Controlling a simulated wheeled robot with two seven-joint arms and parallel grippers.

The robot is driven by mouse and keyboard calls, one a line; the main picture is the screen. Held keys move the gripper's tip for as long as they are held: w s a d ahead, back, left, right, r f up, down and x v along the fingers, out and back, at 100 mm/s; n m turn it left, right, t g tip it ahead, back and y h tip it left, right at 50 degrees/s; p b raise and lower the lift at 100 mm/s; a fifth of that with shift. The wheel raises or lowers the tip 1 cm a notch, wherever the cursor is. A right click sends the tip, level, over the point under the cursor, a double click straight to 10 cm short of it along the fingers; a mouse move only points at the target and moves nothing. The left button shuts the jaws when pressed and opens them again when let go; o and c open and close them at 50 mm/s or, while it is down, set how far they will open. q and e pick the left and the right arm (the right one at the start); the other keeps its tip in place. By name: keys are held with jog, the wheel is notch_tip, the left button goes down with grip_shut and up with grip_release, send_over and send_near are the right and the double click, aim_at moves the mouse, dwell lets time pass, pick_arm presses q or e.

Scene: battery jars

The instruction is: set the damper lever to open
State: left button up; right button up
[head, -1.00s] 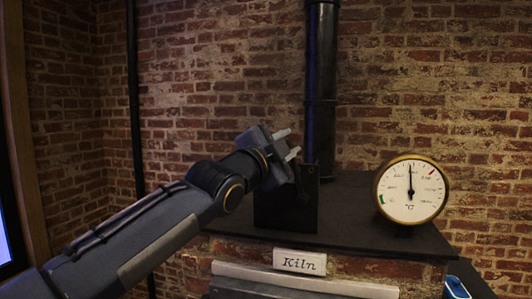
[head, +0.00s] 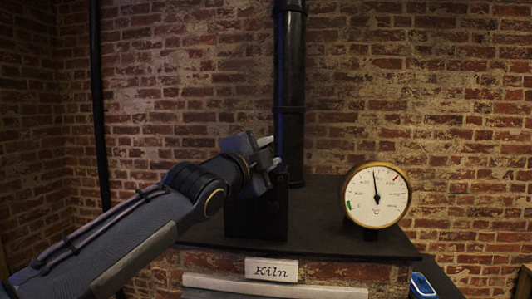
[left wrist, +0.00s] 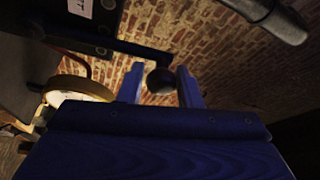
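The damper's dark box (head: 255,215) stands on the black kiln top, at the foot of the black flue pipe (head: 290,90). In the left wrist view a dark lever arm ends in a round black knob (left wrist: 160,80). My left gripper (head: 271,152) is at the upper part of the box, in front of the pipe. In the left wrist view its two fingers (left wrist: 159,88) are apart, with the knob showing between them. I cannot tell whether they touch it. In the head view the lever is mostly hidden by the gripper. My right gripper is not in view.
A round brass-rimmed temperature gauge (head: 377,195) stands on the kiln top (head: 325,225), right of the box. A "Kiln" sign (head: 271,269) is on the front. A blue object (head: 424,286) is at the lower right. A brick wall is behind.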

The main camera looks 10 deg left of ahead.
pick_arm(q)
jog(key=o, duration=0.3)
jog(key=shift+d, duration=0.1)
jog(key=b+v, duration=0.2)
jog(key=v, duration=0.6)
jog(key=shift+b, duration=0.3)
jog(key=shift+w, duration=0.1)
